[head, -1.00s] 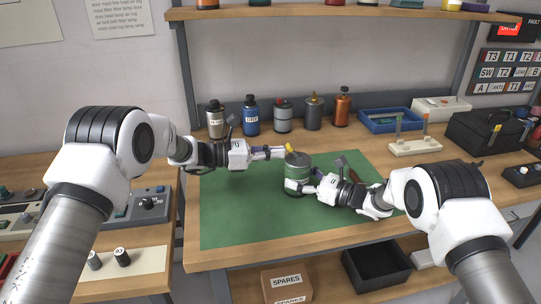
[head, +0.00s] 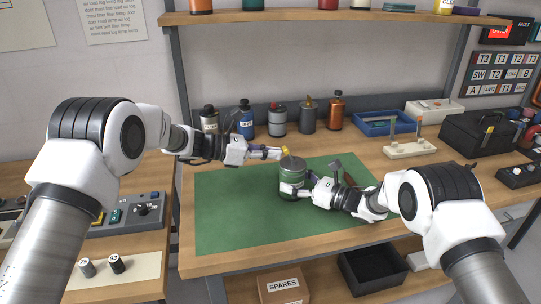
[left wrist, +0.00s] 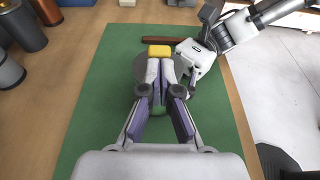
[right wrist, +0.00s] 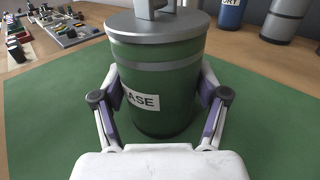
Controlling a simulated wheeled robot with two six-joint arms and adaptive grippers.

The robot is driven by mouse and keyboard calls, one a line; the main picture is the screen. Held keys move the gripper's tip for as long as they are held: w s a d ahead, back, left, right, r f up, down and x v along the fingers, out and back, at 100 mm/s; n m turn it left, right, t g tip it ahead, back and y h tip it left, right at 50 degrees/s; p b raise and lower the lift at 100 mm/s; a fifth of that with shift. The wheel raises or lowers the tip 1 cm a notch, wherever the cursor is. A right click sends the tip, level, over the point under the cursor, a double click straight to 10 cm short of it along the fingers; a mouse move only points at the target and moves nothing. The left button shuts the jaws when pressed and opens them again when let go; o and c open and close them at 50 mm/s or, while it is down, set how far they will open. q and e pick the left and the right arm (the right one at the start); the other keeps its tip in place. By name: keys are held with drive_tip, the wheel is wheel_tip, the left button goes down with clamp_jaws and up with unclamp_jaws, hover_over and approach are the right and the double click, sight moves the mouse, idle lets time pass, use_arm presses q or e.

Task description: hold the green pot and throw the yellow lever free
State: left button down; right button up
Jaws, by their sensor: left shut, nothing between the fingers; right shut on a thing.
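The green pot (head: 291,187) stands upright on the green mat (head: 232,222), with a grey lid. The right wrist view shows the pot (right wrist: 155,95) close up, its white label partly covered. My right gripper (head: 296,190) is shut around the pot's body, one finger on each side. The yellow lever (head: 286,151) sits at the top of the pot. My left gripper (head: 279,153) is shut and empty, its fingertips right at the lever. In the left wrist view the yellow lever (left wrist: 159,51) lies just beyond the fingertips; contact is unclear.
Several bottles (head: 277,120) line the back of the bench. A blue tray (head: 388,123), a pale block with posts (head: 410,150) and a black case (head: 476,134) stand at the right. The mat's left side is clear.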

use_arm(q)
drive_tip(key=r+y, duration=0.1)
drive_tip(key=d+g+y, duration=0.1)
drive_tip(key=y, duration=0.1)
drive_tip(key=shift+w+d+r, duration=0.15)
drive_tip(key=shift+w+r, duration=0.05)
drive_tip(key=shift+r, duration=0.2)
drive_tip(key=shift+w+d+r+g+y, duration=0.2)
drive_tip(key=shift+d+y, duration=0.1)
drive_tip(key=shift+y, duration=0.25)
drive_tip(key=shift+w+d+r+g+y, duration=0.1)
drive_tip(key=shift+d+r+y, duration=0.15)
drive_tip(key=shift+y, duration=0.3)
drive_tip(key=shift+w+d+r, duration=0.15)
drive_tip(key=shift+d, duration=0.35)
drive_tip(key=shift+w+d+r, duration=0.1)
drive_tip(key=shift+d+r, duration=0.05)
drive_tip(key=shift+d, duration=0.3)
drive_tip(key=shift+w+d+r, duration=0.1)
drive_tip(key=shift+w+d, duration=0.1)
drive_tip(key=shift+d, duration=0.45)
drive_tip(key=shift+a+r, duration=0.1)
drive_tip(key=shift+r, duration=0.7)
